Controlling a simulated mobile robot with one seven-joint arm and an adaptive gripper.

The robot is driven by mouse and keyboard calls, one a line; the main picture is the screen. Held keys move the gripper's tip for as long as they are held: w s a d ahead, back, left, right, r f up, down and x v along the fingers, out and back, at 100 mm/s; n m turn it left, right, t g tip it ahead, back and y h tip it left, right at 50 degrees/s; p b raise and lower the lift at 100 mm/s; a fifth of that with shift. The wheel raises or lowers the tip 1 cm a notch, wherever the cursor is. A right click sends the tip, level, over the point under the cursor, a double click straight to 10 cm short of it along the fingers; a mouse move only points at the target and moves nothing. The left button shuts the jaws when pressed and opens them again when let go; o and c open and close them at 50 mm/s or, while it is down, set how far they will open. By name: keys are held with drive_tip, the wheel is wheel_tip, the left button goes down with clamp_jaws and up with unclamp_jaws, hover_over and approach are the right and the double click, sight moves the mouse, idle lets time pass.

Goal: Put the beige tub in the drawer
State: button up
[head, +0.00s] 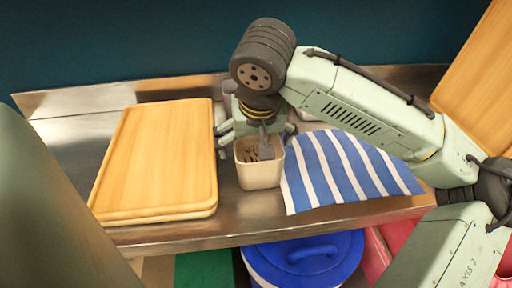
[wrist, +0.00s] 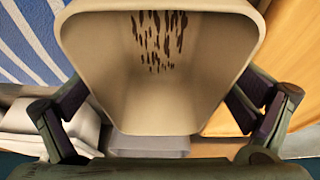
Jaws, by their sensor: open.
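The beige tub (head: 259,174) stands upright on the steel counter, between the wooden board and the striped cloth. Its open mouth faces up, and dark elongated marks show inside. In the wrist view the tub (wrist: 130,105) fills the middle, with its inside visible. My gripper (head: 256,130) is above and behind the tub in the head view, pointing down. In the wrist view my gripper (wrist: 160,105) is open, with one finger on either side of the tub; I cannot tell whether they touch it. I cannot make out a drawer in either view.
A wooden board (head: 160,160) lies left of the tub. A blue-and-white striped cloth (head: 345,170) lies close on its right. The counter's front edge (head: 200,237) runs below them, with a blue-lidded bin (head: 305,262) under it. Another wooden board (head: 480,85) is at the far right.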

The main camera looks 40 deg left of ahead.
drive_tip(key=c, duration=1.5)
drive_tip(key=shift+r, duration=0.15)
